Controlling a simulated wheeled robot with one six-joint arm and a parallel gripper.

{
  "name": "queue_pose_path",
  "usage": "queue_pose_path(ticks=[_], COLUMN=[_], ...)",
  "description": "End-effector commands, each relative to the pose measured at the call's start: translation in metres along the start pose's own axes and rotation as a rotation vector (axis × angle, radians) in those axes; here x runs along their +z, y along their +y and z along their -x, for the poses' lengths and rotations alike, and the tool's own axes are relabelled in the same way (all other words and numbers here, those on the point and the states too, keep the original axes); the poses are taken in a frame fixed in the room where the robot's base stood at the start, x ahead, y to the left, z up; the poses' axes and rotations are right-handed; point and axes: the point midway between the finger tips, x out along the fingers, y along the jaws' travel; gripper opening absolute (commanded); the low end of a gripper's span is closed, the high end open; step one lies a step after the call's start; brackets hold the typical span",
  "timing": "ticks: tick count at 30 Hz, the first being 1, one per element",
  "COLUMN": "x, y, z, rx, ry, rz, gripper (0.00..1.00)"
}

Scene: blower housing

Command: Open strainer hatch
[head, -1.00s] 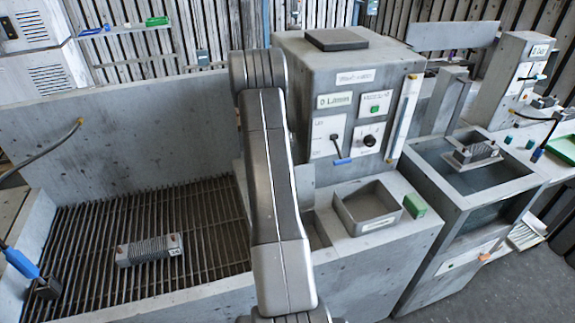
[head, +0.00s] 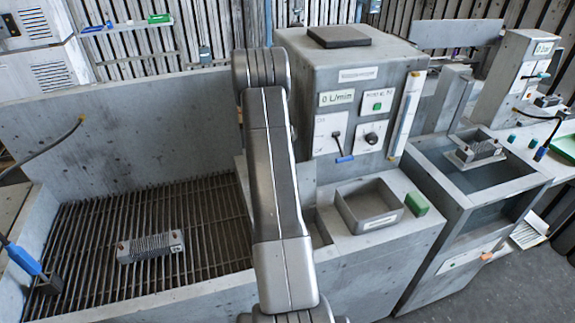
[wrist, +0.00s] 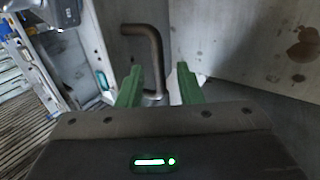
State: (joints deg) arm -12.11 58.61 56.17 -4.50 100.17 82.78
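In the wrist view my gripper (wrist: 159,88) has two green fingers standing apart with nothing held between them. A bent brown bar handle (wrist: 154,50) is ahead of the fingers, and its lower end shows in the gap between them. I cannot tell how far the fingertips are from it. The handle sits against a grey panel (wrist: 122,48), which may be the strainer hatch; its edges are not clear. In the head view my arm stands in front and the gripper and handle are hidden.
A grey cabinet (head: 350,78) with controls stands behind my arm. A square bin (head: 370,220) and green block (head: 416,203) are on its ledge. A slatted grate (head: 85,240) holds a ribbed part (head: 150,247) at left. A stained grey wall (wrist: 270,55) is close on the wrist view's right.

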Motion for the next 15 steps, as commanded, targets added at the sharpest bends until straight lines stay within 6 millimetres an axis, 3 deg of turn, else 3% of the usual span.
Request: queue_pose_path(ticks=[9,15], x=[0.000,0.000], y=[-0.001,-0.001], z=[0.045,0.060], rx=[-0.002,0.000], ry=[0.000,-0.001], rz=[0.000,0.000], gripper=[0.33,0.33])
